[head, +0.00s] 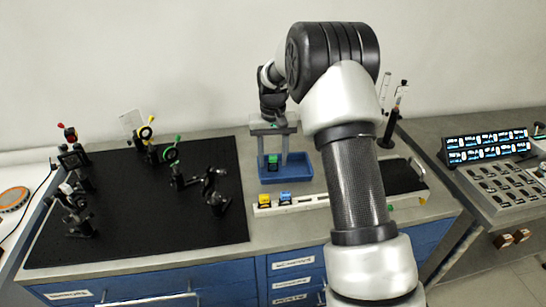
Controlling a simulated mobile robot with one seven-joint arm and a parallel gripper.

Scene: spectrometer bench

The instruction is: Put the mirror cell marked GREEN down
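The green-marked mirror cell (273,160) is a small dark block with a green patch, seen in the head view at the blue tray (300,177). My gripper (273,166) points straight down over the tray, with one finger on each side of the cell. Whether the fingers touch the cell is too small to tell. I also cannot tell whether the cell rests on the tray floor or hangs just above it.
A pale rail (307,202) in front of the tray carries a yellow-marked block (265,199) and a blue-marked block (285,198). A black breadboard (150,225) with several optics mounts lies left. My arm hides part of the bench right of the tray.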

